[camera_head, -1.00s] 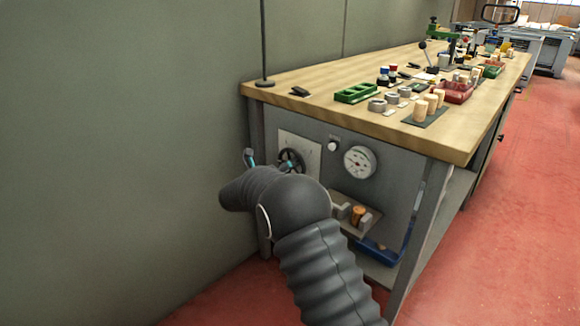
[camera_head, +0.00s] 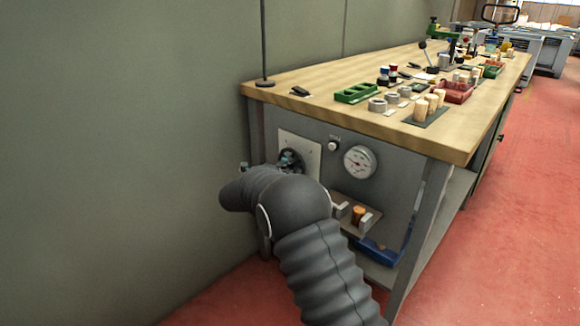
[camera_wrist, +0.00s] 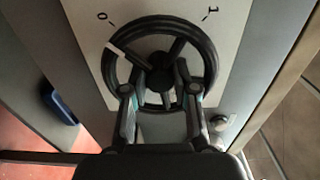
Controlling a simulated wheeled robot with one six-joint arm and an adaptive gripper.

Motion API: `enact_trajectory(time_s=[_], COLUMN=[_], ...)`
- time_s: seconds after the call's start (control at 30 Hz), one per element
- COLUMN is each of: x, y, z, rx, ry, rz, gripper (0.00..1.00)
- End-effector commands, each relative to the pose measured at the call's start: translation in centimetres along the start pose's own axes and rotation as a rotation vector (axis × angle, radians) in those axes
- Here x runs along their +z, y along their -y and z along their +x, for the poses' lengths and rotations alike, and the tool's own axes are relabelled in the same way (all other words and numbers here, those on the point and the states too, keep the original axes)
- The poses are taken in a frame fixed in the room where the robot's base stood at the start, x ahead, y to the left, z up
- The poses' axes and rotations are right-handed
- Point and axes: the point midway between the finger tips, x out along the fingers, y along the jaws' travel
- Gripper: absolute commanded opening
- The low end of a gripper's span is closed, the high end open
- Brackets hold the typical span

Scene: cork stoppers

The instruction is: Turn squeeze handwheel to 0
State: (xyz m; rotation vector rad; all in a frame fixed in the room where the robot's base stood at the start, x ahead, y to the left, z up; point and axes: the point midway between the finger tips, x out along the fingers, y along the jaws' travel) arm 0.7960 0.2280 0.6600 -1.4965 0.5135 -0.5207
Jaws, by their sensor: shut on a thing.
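The black handwheel (camera_wrist: 160,76) is mounted on a pale plate on the bench's end panel. In the wrist view, the plate (camera_wrist: 158,9) carries a "0" at upper left and a "1" at upper right. A white pointer on the wheel points to the upper left, slightly below the "0". My gripper (camera_wrist: 157,92) is shut on the handwheel, with a finger on each side of its lower part. In the head view, the handwheel (camera_head: 298,157) is partly covered by my gripper and arm.
A round gauge (camera_head: 359,162) and a small white knob (camera_head: 333,145) sit right of the plate. Below is a shelf with a cork (camera_head: 358,214), and a blue bin (camera_head: 378,252). The wooden bench top (camera_head: 300,83) is above. A wall (camera_head: 120,150) is close on the left.

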Motion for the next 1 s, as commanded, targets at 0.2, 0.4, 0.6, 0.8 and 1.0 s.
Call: enact_trajectory(time_s=[0.2, 0.4, 0.6, 0.8, 1.0], x=[-0.24, -0.24, -0.23, -0.06, 0.04], y=[-0.34, -0.34, -0.34, -0.18, -0.09], z=[0.07, 0.08, 0.08, -0.05, -0.65], rx=[0.004, 0.004, 0.004, 0.002, 0.001], ry=[-0.006, -0.006, -0.006, -0.002, 0.001], rz=[-0.03, -0.033, -0.032, -0.03, -0.029], gripper=[0.0, 0.0, 0.39, 0.39, 0.39])
